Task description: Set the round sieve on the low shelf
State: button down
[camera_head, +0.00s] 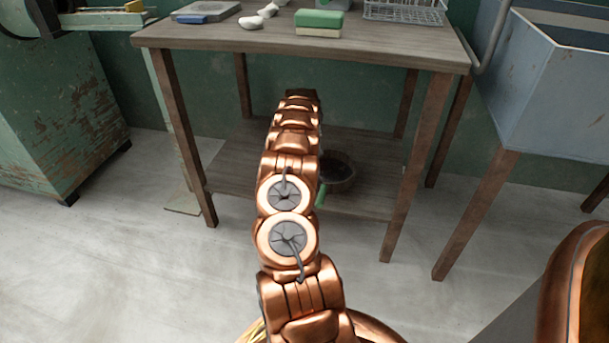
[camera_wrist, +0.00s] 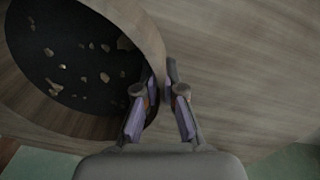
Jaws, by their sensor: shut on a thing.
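The round sieve (camera_head: 338,172) shows in the head view at the low shelf (camera_head: 240,172), partly behind my arm. In the wrist view the sieve (camera_wrist: 145,35) fills the upper left, with a wooden rim, a dark mesh and several tan bits in it. My gripper (camera_wrist: 161,92) is shut on the near right part of its rim, one finger on each side. The grey-brown wood of the shelf (camera_wrist: 240,70) lies around and below it. I cannot tell whether the sieve's underside touches the shelf. The head view hides my fingers behind my arm.
The worktable's top (camera_head: 220,37) is above the shelf, with a green-and-cream block (camera_head: 319,22) and a wire rack (camera_head: 404,11) on it. Table legs flank the shelf. A blue-grey sink (camera_head: 550,95) stands right, a green cabinet (camera_head: 60,115) left. The shelf's left part is bare.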

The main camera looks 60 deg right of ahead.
jog(key=shift+f, duration=0.5)
jog(key=shift+r, duration=0.1)
jog(key=c, duration=1.3)
grip_release()
notch_tip(320, 180, up, 8)
jog(key=p, duration=0.3)
jog(key=shift+w+f, duration=0.1)
jog(key=shift+f, duration=0.1)
